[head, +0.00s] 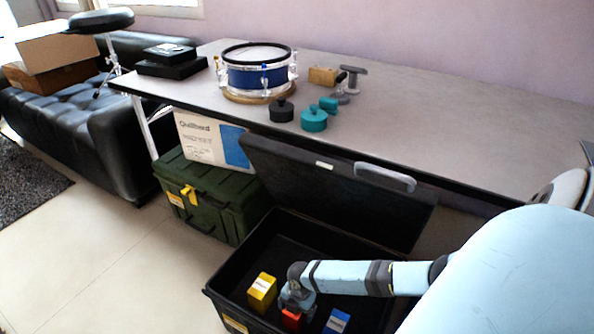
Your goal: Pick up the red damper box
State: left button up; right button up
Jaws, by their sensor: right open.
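The red damper box (292,319) is in the open black case on the floor, between a yellow box and a blue box. Only part of its red face shows; my right gripper hides the rest from above. My right gripper (295,302) points down into the case, right over the red box. Its fingers are open, but I cannot tell whether they are around the red box or just above it. My left gripper is not in view.
The yellow box (262,291) and blue box (337,321) stand close on either side. The black case (226,271) has its lid (335,185) raised against the table (440,120). A green toolbox (205,190) stands to the left. A drum (257,77) sits on the table.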

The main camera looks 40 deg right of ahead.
jog(key=shift+f, duration=0.25)
dwell(0.4)
jog(key=c, duration=1.1)
